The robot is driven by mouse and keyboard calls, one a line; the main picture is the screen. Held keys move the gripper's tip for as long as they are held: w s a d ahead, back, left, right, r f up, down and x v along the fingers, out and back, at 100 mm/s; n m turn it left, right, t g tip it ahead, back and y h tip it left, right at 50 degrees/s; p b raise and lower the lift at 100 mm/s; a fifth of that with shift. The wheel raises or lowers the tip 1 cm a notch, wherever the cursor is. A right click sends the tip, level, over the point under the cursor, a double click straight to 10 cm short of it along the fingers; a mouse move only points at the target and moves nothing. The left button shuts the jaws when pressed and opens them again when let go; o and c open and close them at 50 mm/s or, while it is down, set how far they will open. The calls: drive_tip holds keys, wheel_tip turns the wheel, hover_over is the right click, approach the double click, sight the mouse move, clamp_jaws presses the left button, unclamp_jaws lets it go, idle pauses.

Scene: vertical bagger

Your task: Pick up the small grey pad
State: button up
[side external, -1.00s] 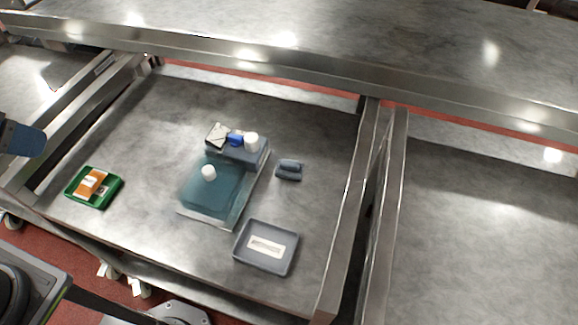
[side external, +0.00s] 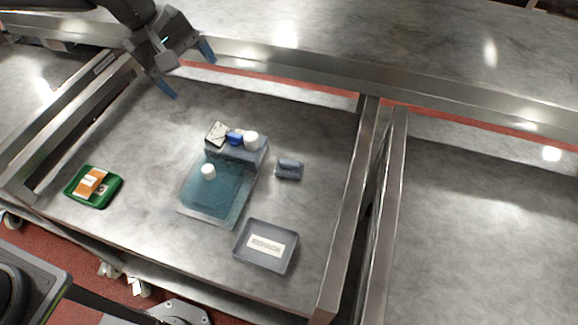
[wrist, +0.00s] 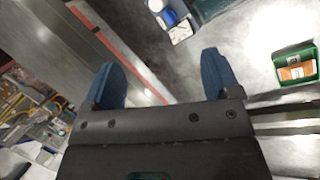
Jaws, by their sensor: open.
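A small grey-blue pad-like object (side external: 289,169) lies on the metal table, right of the teal bagger unit (side external: 212,192); it looks like the small grey pad. My gripper (side external: 188,72) is open and empty, high over the table's back left edge, well apart from the pad. In the wrist view its two blue fingers (wrist: 160,64) are spread with nothing between them. I cannot make out the pad in the wrist view.
A grey tray with a white label (side external: 282,262) sits in front of the pad. A green tray (side external: 108,197) holds an orange packet (side external: 90,182) at left. A blue item (side external: 235,138) and white cylinder (side external: 251,141) stand on the unit. A raised back shelf (side external: 400,60) borders the table.

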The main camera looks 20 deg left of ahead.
drive_tip(key=w+d+f+n+g+h, duration=0.1)
drive_tip(key=w+d+f+n, duration=0.2)
drive_tip(key=d+f, duration=0.25)
drive_tip(key=w+d+f+n+g, duration=0.1)
drive_tip(key=w+d+f+n, duration=0.25)
drive_tip(key=f, duration=0.35)
drive_tip(key=n, duration=0.1)
approach(290, 161)
drive_tip(key=x, duration=0.5)
drive_tip(key=shift+w+d, duration=0.1)
drive_tip(key=shift+d, duration=0.15)
drive_tip(key=shift+a+x, duration=0.2)
drive_tip(key=shift+x, duration=2.75)
drive_tip(key=shift+f, duration=0.1)
drive_tip(key=c, duration=1)
wheel_tip(290, 161, up, 10)
drive_tip(key=shift+r, duration=0.1)
